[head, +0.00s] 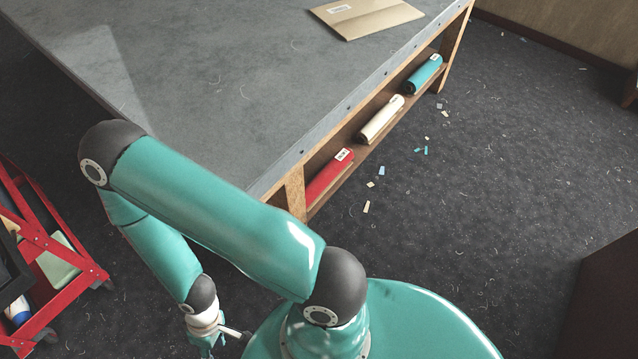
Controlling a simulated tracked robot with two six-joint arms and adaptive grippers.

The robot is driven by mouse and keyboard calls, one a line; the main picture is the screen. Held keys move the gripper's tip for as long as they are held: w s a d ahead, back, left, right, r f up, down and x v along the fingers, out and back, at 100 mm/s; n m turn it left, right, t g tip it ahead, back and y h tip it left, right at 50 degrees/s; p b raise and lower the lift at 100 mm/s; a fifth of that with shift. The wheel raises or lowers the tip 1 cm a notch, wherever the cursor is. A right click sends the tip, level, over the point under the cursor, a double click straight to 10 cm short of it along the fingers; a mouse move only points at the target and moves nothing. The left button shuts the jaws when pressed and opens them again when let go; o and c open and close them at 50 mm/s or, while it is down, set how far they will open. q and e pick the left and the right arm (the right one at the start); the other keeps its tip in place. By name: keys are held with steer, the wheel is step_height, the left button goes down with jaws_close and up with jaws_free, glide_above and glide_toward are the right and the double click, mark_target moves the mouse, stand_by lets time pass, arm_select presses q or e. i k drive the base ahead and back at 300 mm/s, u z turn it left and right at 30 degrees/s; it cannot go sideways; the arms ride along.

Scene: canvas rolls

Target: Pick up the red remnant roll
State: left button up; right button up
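The red remnant roll (328,176) lies on the low shelf under the near end of the grey-topped table. A white label shows at its far end, and the shelf post and edge hide part of its near end. My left gripper (212,345) hangs at the bottom edge of the view, partly cut off, well apart from the roll. I cannot tell whether its fingers are open or shut. My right gripper is not in view.
A cream roll (381,119) and a teal roll (423,74) lie farther along the shelf (355,163). A cardboard piece (368,17) lies on the table (225,75). A red cart (48,238) stands at left. The floor (490,170) right of the shelf is open, with small scraps.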

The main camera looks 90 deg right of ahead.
mark_target(321, 181)
steer(key=u, duration=0.2)
steer(key=i, duration=0.25)
steer(key=z, duration=1.95)
steer(key=k, duration=0.45)
steer(key=z, duration=0.5)
steer(key=i, duration=0.5)
steer(key=u, duration=0.3)
